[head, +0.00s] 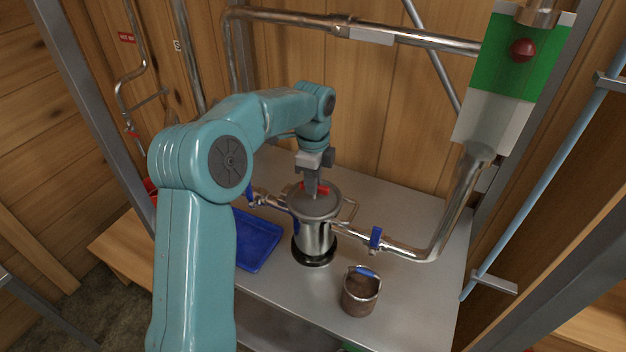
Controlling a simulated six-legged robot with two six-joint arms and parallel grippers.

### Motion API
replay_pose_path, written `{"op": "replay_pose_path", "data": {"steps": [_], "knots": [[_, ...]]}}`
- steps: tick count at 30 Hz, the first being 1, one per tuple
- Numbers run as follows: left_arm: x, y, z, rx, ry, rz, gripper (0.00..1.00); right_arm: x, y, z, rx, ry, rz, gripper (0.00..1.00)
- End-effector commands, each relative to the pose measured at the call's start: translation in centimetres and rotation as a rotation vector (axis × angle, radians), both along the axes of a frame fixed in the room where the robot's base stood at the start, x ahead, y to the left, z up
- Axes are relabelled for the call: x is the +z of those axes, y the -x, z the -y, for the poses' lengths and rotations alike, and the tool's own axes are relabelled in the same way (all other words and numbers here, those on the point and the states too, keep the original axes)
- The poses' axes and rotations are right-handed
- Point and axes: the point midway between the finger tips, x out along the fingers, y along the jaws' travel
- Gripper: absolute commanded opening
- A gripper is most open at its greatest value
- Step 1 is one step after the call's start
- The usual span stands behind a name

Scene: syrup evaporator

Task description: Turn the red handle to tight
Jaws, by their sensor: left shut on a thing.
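A red handle (321,189) sits on top of the grey lid of a steel canister (316,236), which stands upright on the metal table. My left gripper (312,188) points straight down from above and is shut on the red handle. The fingers hide the middle of the handle, and only short red parts show on either side. The canister's dark base ring rests on the table. My right gripper is not in view.
A metal pipe with a blue valve handle (376,238) runs right of the canister. A blue tray (257,240) lies left of it. A small brown pail (360,291) stands at the front right of the metal table (412,282). A wooden wall closes the back.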

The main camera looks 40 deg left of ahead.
Motion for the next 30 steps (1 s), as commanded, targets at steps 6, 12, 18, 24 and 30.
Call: {"op": "replay_pose_path", "data": {"steps": [6, 12, 18, 24, 30], "knots": [[0.1, 0.0, -0.1, 0.001, -0.002, 0.002, 0.43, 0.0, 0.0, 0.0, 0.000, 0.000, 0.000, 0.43], [0.1, 0.0, 0.0, 0.001, -0.001, 0.002, 0.43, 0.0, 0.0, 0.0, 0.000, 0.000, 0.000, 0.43], [1.5, -0.1, -0.1, 0.002, -0.003, 0.005, 0.43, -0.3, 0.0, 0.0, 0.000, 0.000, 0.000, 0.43], [6.5, -0.1, 0.0, 0.001, -0.003, 0.009, 0.43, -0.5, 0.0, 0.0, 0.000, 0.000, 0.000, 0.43], [12.0, -0.1, 0.0, 0.001, -0.003, 0.008, 0.43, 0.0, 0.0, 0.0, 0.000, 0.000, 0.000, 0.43]]}}
